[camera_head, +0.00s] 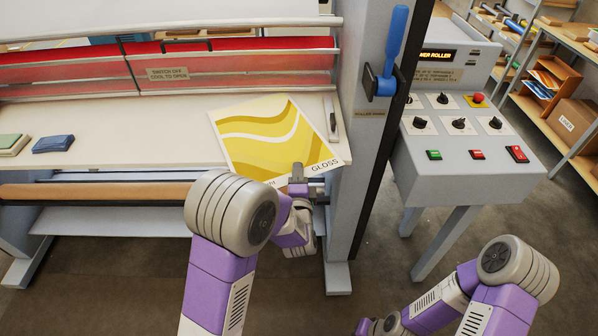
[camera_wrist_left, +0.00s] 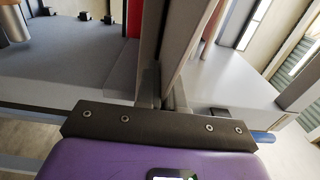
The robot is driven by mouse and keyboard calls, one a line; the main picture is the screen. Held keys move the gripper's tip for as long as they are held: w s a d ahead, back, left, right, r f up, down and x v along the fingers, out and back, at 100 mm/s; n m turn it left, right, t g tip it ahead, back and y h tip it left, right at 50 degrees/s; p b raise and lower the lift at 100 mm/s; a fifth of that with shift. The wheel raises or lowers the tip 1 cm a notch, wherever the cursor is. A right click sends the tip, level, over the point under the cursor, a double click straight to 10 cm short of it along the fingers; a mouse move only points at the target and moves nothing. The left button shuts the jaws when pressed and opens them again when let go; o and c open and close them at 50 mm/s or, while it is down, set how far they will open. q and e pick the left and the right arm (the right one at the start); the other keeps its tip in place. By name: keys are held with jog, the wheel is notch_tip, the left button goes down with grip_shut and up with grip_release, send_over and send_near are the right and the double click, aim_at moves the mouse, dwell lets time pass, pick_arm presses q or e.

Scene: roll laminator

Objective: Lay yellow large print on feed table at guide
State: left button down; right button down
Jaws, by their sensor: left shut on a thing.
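The yellow large print (camera_head: 262,135) has wavy bands and the word GLOSS at its near right corner. It is over the right part of the pale feed table (camera_head: 140,135), turned at an angle, with its near edge past the table's front edge. I cannot tell how much of it touches the table. A narrow pale strip (camera_head: 331,120), perhaps the guide, stands by the print's right edge. My left gripper (camera_head: 297,178) is shut on the print's near edge; its fingers also show in the left wrist view (camera_wrist_left: 163,95). My right gripper's fingers are out of view.
A grey post with a blue lever (camera_head: 394,45) stands right of the table, beside a control console (camera_head: 465,130). A brown roller (camera_head: 100,190) runs below the front edge.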

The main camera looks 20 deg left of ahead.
pick_arm(q)
jog(key=c, duration=1.7)
grip_release()
jog(key=shift+w+f, duration=0.2)
jog(key=shift+f, duration=0.05)
jog(key=o, duration=0.4)
jog(key=shift+r, duration=0.1)
jog(key=shift+o, duration=0.2)
jog(key=shift+r, duration=0.1)
